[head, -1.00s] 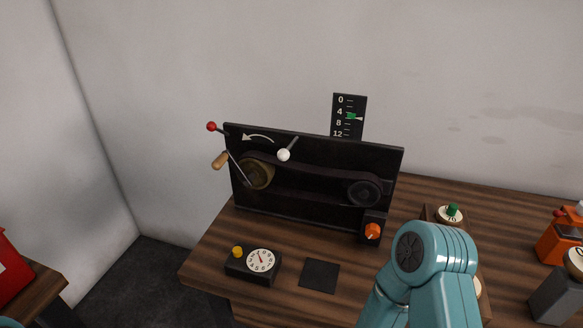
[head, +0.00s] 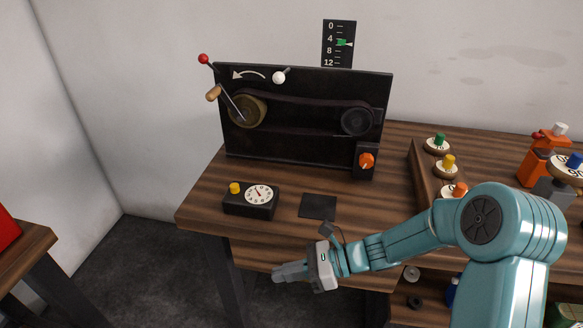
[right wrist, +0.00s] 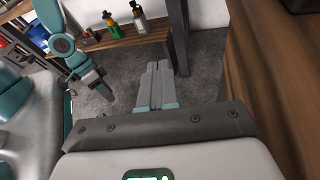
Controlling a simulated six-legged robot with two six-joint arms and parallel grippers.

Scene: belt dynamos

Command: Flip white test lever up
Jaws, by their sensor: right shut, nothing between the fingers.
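The white test lever's ball knob (head: 279,77) shows in the head view near the top edge of the black upright panel (head: 300,140). Its short rod rises to the upper right behind the ball, so the ball is at the lower end. My right gripper (head: 277,273) is in front of the table's front edge, below and well away from the lever. It is shut and empty; its fingers lie together in the right wrist view (right wrist: 160,82). My left gripper (right wrist: 104,92) shows small in the right wrist view, where its jaw state is unclear.
The panel carries a belt on two pulleys, a red-knobbed lever (head: 203,59), a wooden crank handle (head: 214,92) and an orange knob (head: 366,160). A dial box (head: 250,205) and black pad (head: 318,207) lie in front. Coloured-knob weights (head: 446,164) stand right.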

